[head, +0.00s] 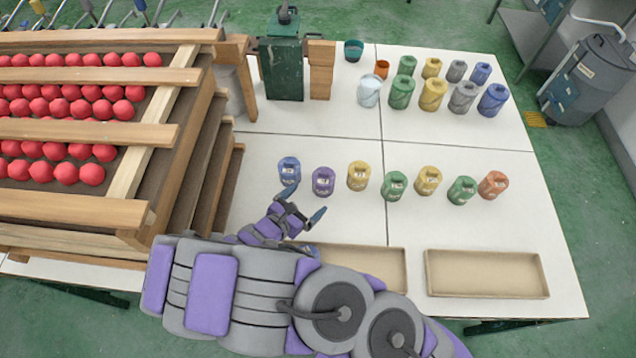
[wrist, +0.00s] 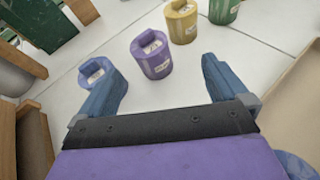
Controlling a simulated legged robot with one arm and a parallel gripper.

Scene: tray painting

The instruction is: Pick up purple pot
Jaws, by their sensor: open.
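The purple pot (head: 323,182) stands upright on the white table in the head view, second from the left in a row of pots. It has a pale label and also shows in the wrist view (wrist: 153,55), beyond the space between the fingers. My gripper (head: 301,205) is open and empty, on the near side of the purple pot and apart from it. Its blue fingers are spread in the wrist view (wrist: 158,85). A blue pot (head: 289,171) stands just left of the purple pot; in the wrist view the left finger partly covers it.
A yellow pot (head: 358,176) stands right of the purple one, followed by several others. Two beige trays lie in front, one (head: 487,274) at the right and one (head: 370,268) partly behind my arm. A wooden rack (head: 165,110) of red balls stands at the left.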

